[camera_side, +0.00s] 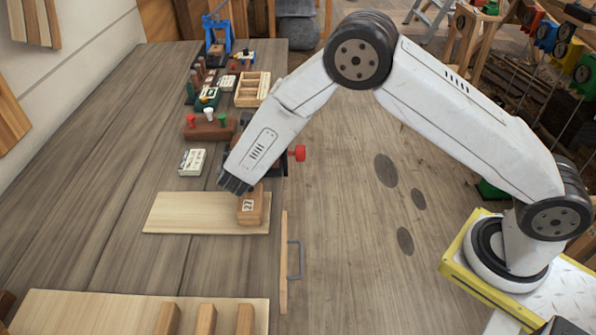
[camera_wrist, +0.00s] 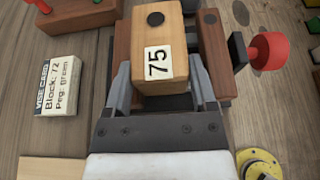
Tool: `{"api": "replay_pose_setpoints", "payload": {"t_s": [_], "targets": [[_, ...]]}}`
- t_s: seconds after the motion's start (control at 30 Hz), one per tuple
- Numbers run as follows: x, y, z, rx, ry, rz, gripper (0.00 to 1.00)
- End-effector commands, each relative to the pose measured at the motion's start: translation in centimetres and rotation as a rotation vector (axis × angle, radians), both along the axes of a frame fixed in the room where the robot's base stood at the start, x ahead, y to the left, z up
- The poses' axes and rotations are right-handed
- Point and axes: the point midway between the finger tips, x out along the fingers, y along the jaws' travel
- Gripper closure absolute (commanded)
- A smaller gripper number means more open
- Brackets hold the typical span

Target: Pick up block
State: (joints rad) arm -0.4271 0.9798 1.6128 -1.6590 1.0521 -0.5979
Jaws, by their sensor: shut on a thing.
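My gripper (camera_side: 237,186) points down over the bench and is shut on a light wooden block. In the wrist view the block (camera_wrist: 160,50) sits between the two grey fingers, with a dark dot on its top and a label reading 75. In the side view the block (camera_side: 250,207) shows at the fingertips, in front of a pale plank (camera_side: 185,212). I cannot tell whether it touches anything below. A vise with a red knob (camera_wrist: 269,52) and brown wooden jaws lies behind the block, partly hidden.
A card (camera_wrist: 58,88) reading "Block: 72, Peg: green" lies left of the vise. A brown peg holder (camera_side: 210,128) and a compartment tray (camera_side: 252,90) stand farther back. A front plank (camera_side: 85,315) carries several blocks. The bench's left side is clear.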

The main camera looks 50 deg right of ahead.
Motion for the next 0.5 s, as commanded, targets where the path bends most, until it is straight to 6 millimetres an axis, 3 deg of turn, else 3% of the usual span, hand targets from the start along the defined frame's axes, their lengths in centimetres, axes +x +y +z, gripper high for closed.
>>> {"api": "replay_pose_setpoints", "payload": {"t_s": [0.27, 0.5], "targets": [[0.0, 0.0, 0.3, 0.000, -0.001, 0.000, 0.94], [0.0, 0.0, 1.9, 0.001, -0.003, -0.001, 0.94]]}}
